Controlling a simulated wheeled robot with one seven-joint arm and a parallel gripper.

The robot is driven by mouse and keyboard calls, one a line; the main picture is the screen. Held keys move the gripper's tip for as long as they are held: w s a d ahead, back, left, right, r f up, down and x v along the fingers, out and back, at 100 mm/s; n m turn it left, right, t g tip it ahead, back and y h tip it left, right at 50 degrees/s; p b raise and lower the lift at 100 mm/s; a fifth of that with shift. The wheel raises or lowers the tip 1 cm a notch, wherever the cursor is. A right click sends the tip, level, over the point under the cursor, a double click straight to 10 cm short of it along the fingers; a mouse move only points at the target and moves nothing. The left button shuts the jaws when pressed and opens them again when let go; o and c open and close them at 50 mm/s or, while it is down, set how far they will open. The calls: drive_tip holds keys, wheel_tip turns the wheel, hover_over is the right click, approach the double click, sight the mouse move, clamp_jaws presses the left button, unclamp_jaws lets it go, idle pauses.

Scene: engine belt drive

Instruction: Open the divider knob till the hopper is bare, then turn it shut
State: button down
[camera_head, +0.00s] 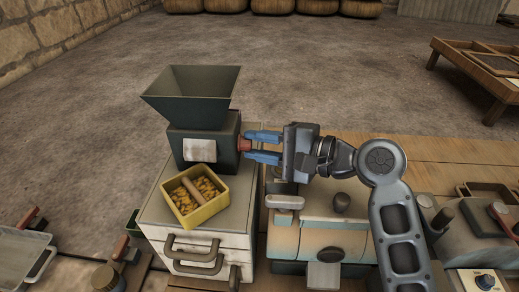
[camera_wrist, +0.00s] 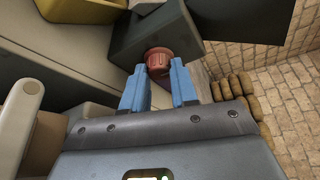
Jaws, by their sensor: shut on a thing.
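The dark green hopper (camera_head: 190,86) stands on a divider body (camera_head: 228,136) with a pale plate on its front. The hopper's visible inner wall looks bare, but its bottom is hidden. The red-brown divider knob (camera_head: 244,144) sticks out of the body's right side. My gripper (camera_head: 250,146) reaches it from the right and is shut on it. In the wrist view the knob (camera_wrist: 158,56) sits between the blue fingertips (camera_wrist: 158,70). A yellow box (camera_head: 207,212) below the body holds golden pieces on both sides of a wooden bar.
A pale drawer cabinet (camera_head: 205,239) with dark handles carries the divider. A teal and tan machine (camera_head: 320,225) stands close to its right, under my arm. A tray (camera_head: 22,255) lies at the far left. Sacks (camera_head: 247,6) line the back, and the floor between is clear.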

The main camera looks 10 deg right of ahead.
drive_tip(key=shift+f+n+b, duration=0.15)
drive_tip(key=shift+n+b, duration=0.35)
drive_tip(key=shift+s+t, duration=0.1)
drive_tip(key=shift+t, duration=0.2)
drive_tip(key=c, duration=0.9)
unclamp_jaws()
drive_tip(key=b+v, duration=0.1)
drive_tip(key=v, duration=0.6)
drive_tip(key=shift+s+d, duration=0.15)
drive_tip(key=shift+d, duration=0.15)
